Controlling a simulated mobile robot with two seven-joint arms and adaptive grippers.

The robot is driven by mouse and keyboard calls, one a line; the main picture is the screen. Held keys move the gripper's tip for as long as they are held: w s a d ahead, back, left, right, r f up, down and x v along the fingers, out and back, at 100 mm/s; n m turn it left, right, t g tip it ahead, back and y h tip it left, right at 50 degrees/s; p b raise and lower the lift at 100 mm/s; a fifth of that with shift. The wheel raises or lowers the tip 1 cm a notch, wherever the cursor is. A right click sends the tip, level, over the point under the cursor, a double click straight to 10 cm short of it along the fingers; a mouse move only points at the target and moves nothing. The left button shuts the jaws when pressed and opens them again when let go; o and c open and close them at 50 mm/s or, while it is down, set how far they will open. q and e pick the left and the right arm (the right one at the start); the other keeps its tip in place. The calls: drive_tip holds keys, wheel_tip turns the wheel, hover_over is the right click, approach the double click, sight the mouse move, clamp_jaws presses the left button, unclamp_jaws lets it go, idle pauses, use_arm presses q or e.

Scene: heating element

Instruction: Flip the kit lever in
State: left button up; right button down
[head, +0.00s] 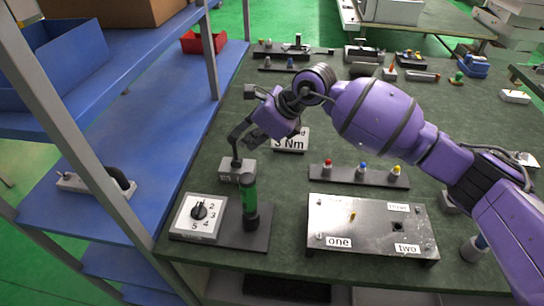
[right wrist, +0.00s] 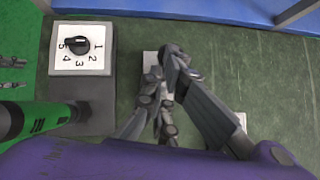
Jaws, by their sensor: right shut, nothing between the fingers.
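My right gripper (head: 237,158) reaches down over a small grey box (head: 232,177) near the left edge of the dark green table. Its fingers are shut with nothing seen between them. In the right wrist view the gripper (right wrist: 166,85) covers most of the same box (right wrist: 150,62), whose pale edge shows on the left. The fingertips are at or just above the box top; I cannot tell whether they touch it. No kit lever can be told apart clearly; the gripper may hide it. My left gripper is not in view.
A dial panel (head: 188,222) and green-handled post (head: 249,195) stand just in front of the box. A strip with coloured plugs (head: 345,177) and a metal plate (head: 370,215) lie to the right. Blue shelves (head: 130,160) flank the left.

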drive_tip(key=shift+a+r, duration=0.3)
drive_tip(key=shift+a, duration=0.6)
drive_tip(key=shift+w+f, duration=0.1)
drive_tip(key=shift+d, duration=0.15)
idle(0.5)
